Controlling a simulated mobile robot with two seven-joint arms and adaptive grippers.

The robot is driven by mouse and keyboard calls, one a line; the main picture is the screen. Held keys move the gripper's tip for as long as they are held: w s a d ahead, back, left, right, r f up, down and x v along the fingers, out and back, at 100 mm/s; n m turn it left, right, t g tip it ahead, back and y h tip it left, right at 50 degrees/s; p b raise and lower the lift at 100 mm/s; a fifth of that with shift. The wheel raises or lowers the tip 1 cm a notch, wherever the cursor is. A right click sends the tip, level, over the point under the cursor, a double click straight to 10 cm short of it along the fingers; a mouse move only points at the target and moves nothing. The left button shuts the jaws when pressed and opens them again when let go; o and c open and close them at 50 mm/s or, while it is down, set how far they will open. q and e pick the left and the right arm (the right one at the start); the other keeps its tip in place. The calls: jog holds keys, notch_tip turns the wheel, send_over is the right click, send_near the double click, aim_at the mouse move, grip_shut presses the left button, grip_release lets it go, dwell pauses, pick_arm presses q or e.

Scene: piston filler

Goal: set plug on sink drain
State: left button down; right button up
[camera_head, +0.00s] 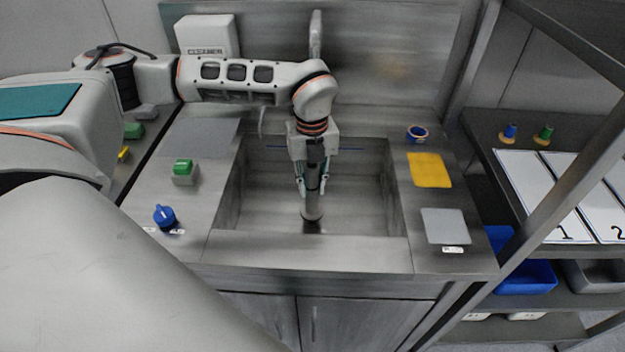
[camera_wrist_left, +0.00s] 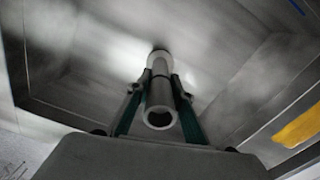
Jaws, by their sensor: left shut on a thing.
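The plug is a grey hollow tube (camera_head: 312,204) with a wider foot, standing upright within the sink basin (camera_head: 365,188). My left gripper (camera_head: 313,186) points down into the basin and is shut on the tube. In the left wrist view the fingers (camera_wrist_left: 157,90) clasp the tube (camera_wrist_left: 160,103) from both sides, its open ring end near the camera and its far end by the basin floor. The drain is not clearly visible; a dark patch shows just under the foot. I cannot tell whether the foot touches the floor. My right gripper is not in view.
The left counter holds a green-topped block (camera_head: 183,171) and a blue knob (camera_head: 164,216). The right counter has a yellow cloth (camera_head: 430,170), a grey pad (camera_head: 444,226) and a blue ring (camera_head: 417,133). The basin walls surround my left gripper; the floor around it is clear.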

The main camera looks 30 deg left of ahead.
aim_at(312, 194)
pick_arm(q)
jog(key=shift+f, duration=0.9)
jog(key=shift+f+b, duration=0.45)
jog(key=shift+f, duration=0.15)
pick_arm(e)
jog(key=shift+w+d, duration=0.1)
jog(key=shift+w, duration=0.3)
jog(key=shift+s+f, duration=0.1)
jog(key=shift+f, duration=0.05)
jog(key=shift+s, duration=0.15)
pick_arm(q)
jog(key=shift+p, duration=0.3)
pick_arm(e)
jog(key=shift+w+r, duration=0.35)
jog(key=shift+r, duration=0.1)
pick_arm(q)
jog(key=shift+f, duration=0.1)
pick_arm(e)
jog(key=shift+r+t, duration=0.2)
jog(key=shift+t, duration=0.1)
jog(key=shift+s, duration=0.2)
